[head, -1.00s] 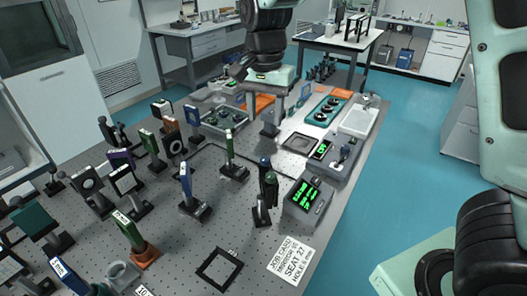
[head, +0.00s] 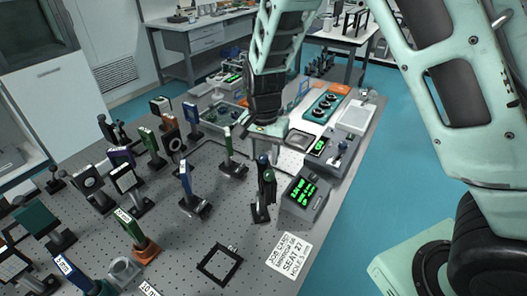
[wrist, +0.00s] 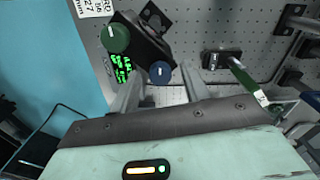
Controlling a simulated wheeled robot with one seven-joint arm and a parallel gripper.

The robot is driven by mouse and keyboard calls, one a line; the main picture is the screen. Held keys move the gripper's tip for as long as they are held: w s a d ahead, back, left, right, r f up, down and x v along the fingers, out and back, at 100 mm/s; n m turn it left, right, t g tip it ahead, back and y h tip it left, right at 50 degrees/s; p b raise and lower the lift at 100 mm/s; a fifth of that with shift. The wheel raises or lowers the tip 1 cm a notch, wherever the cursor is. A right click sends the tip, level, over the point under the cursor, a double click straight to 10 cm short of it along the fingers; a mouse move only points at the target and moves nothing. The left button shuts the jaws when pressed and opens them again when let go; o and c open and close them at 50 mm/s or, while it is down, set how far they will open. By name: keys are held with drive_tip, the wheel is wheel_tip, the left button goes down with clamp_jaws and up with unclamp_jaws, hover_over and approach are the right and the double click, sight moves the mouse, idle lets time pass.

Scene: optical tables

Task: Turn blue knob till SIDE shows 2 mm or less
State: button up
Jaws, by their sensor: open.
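The blue knob (head: 262,159) tops a dark post mount beside the green-lit readout box (head: 318,208); its round face shows in the wrist view (wrist: 160,72) with a white mark. A larger green knob (wrist: 116,38) is on the same mount. The readout's green digits are too small to read, so the SIDE value cannot be told. My gripper (wrist: 162,84) is open, its two fingers pointing toward the mount. The blue knob appears between the fingertips in the wrist view, with no contact visible. In the head view my gripper (head: 265,132) is just behind and above the knob.
A white job card (head: 289,254) and black square frame (head: 219,262) lie in front. A second readout unit (head: 327,148) stands behind right.

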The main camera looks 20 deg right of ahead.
drive_tip(key=c, duration=1)
drive_tip(key=shift+n, duration=0.5)
drive_tip(key=n, duration=0.3)
drive_tip(key=n+b, duration=0.1)
drive_tip(key=n, duration=0.2)
drive_tip(key=shift+n, duration=0.3)
drive_tip(key=n, duration=0.6)
drive_tip(key=shift+w+n, duration=0.1)
drive_tip(key=shift+n, duration=0.2)
drive_tip(key=o, duration=1)
